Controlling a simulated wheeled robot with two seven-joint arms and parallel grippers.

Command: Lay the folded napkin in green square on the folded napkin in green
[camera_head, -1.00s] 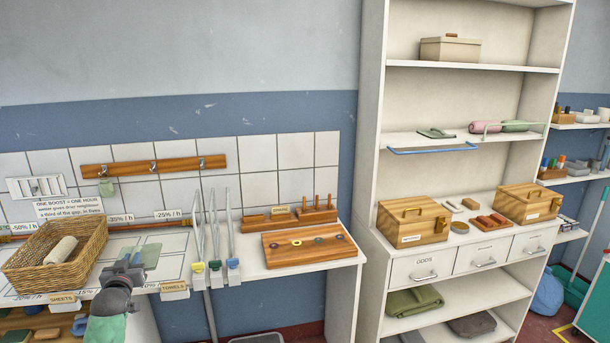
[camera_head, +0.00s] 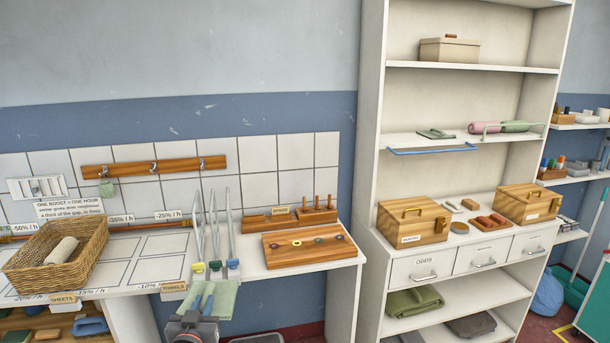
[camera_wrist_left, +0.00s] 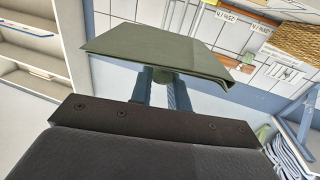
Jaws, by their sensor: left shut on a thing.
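The folded green napkin square (camera_head: 222,300) is held in my left gripper (camera_head: 203,290), in front of the counter's front edge and below the tall clips. In the left wrist view the napkin (camera_wrist_left: 155,50) lies flat across the blue fingers (camera_wrist_left: 162,85), which are shut on it. A flat green folded cloth (camera_head: 435,133) lies on the open shelf of the tall white unit, left of the pink and green rolls; it looks like the other green napkin. My gripper is well left of and below it. My right gripper is not in view.
A blue-edged strip (camera_head: 432,149) runs along that shelf's front. Wooden boxes (camera_head: 412,220) stand on the unit below. The counter holds a wicker basket (camera_head: 58,262), upright clips (camera_head: 214,235) and a wooden board (camera_head: 308,246). A darker green folded cloth (camera_head: 414,301) lies low in the unit.

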